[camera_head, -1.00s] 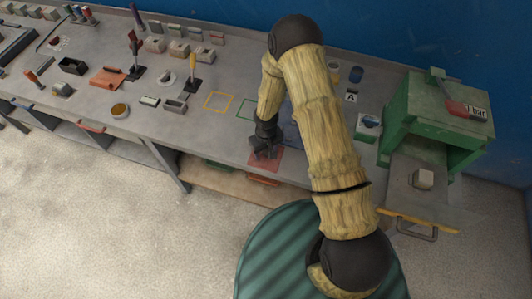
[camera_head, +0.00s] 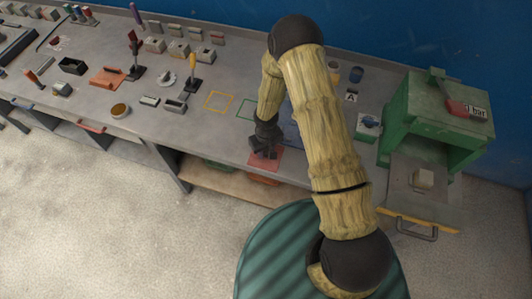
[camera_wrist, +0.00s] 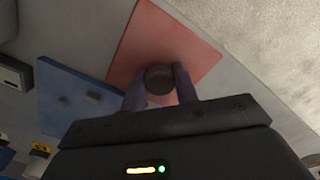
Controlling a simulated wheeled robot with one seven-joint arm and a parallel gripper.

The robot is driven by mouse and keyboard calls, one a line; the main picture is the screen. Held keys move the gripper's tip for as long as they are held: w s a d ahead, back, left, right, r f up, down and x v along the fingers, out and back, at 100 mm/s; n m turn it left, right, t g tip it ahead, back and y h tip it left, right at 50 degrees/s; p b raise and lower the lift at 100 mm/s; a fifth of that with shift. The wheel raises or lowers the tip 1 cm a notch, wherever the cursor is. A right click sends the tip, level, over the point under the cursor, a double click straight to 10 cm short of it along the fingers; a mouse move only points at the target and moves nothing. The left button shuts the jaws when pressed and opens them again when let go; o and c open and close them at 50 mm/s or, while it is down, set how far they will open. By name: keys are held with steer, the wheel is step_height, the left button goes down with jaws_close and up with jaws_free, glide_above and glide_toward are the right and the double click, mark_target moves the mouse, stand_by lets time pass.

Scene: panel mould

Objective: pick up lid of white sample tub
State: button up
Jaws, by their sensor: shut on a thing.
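My gripper (camera_head: 265,152) is over the red square mat (camera_head: 291,159) near the front edge of the bench. In the wrist view my gripper (camera_wrist: 160,88) is shut on a dark, round, flat-topped thing (camera_wrist: 159,77), with a finger on either side. It is over the red mat (camera_wrist: 165,40) in that view; I cannot tell whether it touches the mat. It may be the lid, but its colour is dark here. I cannot make out a white tub; my gripper hides what is under it in the head view.
A blue panel (camera_wrist: 75,100) lies beside the red mat. Yellow (camera_head: 219,101) and green (camera_head: 247,109) outlined squares are left of my arm. A green press-like box (camera_head: 440,110) stands at the right. Several small blocks and tools crowd the left bench.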

mark_target(266, 151)
steer(key=shift+r, duration=0.1)
step_height(266, 151, up, 10)
steer(key=shift+f+b, duration=0.1)
steer(key=shift+b, duration=1.15)
